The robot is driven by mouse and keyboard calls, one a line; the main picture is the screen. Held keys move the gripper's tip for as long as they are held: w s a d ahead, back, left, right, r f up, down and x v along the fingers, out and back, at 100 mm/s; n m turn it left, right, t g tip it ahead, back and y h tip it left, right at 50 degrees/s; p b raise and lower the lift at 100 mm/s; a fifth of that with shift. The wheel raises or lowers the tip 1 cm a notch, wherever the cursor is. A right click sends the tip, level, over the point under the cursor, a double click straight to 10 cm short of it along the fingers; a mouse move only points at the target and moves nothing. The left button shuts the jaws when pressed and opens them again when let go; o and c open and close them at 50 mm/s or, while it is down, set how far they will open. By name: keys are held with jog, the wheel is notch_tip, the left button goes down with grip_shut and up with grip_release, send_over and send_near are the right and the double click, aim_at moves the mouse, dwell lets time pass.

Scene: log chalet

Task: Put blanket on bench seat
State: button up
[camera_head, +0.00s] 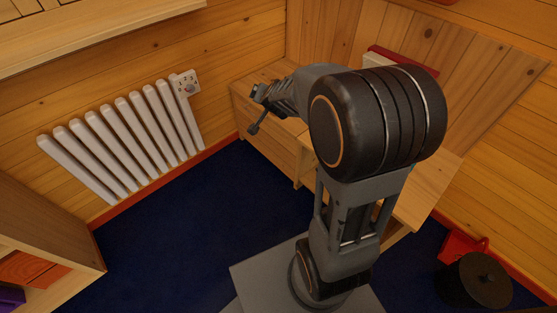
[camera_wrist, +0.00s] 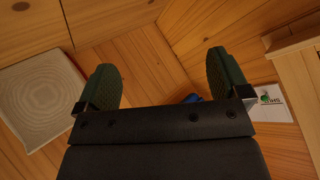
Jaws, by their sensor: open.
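The wooden bench (camera_head: 268,150) runs along the corner, partly hidden behind my arm. My gripper (camera_head: 257,112) is above its left part. In the wrist view the two green fingers of my gripper (camera_wrist: 165,85) stand wide apart with nothing held between them. A small blue thing (camera_wrist: 191,98) shows between the fingers, mostly hidden by the gripper body; I cannot tell what it is. A pale square with ring lines and a red edge (camera_wrist: 38,98) lies to the left of the fingers. I cannot tell which thing, if any, is the blanket.
A white card with a green mark (camera_wrist: 271,103) lies right of the fingers. A red and white thing (camera_head: 376,57) is by the back wall. A white radiator (camera_head: 125,140) lines the left wall. A dark round-lidded pot (camera_head: 480,280) stands at lower right. Blue floor (camera_head: 200,215) is clear.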

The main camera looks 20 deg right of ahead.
jog(key=s+a+r+n+g+y, duration=0.1)
jog(key=s+a+n+g+y, duration=0.3)
jog(key=s+a, duration=0.5)
jog(key=s+d+f+n+g+h, duration=0.1)
jog(key=s+n+g, duration=0.2)
jog(key=s, duration=1.1)
jog(key=shift+d+n+g+h, duration=0.3)
jog(key=shift+n+h, duration=0.1)
jog(key=shift+n, duration=0.5)
